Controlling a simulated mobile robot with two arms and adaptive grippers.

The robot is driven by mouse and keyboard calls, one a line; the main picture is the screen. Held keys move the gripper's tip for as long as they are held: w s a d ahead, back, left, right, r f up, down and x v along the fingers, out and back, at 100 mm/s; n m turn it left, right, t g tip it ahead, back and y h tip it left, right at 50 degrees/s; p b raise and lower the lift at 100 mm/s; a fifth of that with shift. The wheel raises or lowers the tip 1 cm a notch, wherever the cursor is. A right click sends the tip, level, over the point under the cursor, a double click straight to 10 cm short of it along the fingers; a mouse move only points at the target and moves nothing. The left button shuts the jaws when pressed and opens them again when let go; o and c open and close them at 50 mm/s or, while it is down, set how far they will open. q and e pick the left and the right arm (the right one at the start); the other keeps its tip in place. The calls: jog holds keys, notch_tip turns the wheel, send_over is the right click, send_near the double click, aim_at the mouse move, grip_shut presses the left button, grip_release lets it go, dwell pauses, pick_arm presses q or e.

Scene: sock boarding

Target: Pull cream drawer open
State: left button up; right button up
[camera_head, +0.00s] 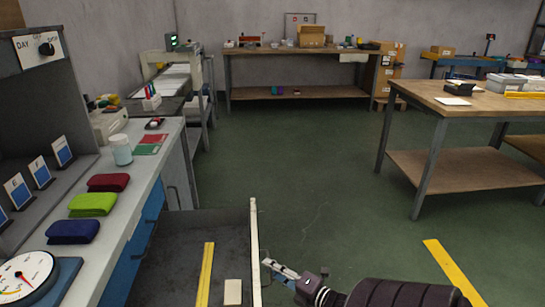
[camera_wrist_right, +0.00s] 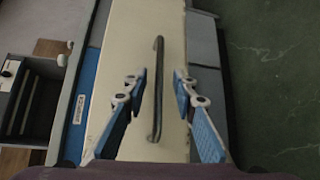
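The cream drawer's front edge (camera_head: 254,240) shows in the head view, and the drawer stands pulled out from the bench, its grey inside visible. In the right wrist view its cream face (camera_wrist_right: 135,60) fills the middle, with a long dark bar handle (camera_wrist_right: 156,100) running up and down the picture. My right gripper (camera_head: 272,267) is at the outer side of the drawer front. In the wrist view its blue-padded fingers are spread on either side of the handle, with gaps showing. My left gripper is not in view.
Inside the drawer lie a yellow strip (camera_head: 206,274) and a small cream block (camera_head: 233,291). The bench top (camera_head: 120,192) holds folded red, green and blue cloths and a dial gauge (camera_head: 27,275). Green floor (camera_head: 320,170) is clear right of the drawer; a wooden table (camera_head: 470,104) stands beyond.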

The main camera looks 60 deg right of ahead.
jog(key=s+a+r, duration=0.1)
jog(key=s, duration=1)
jog(key=shift+s+r, duration=0.4)
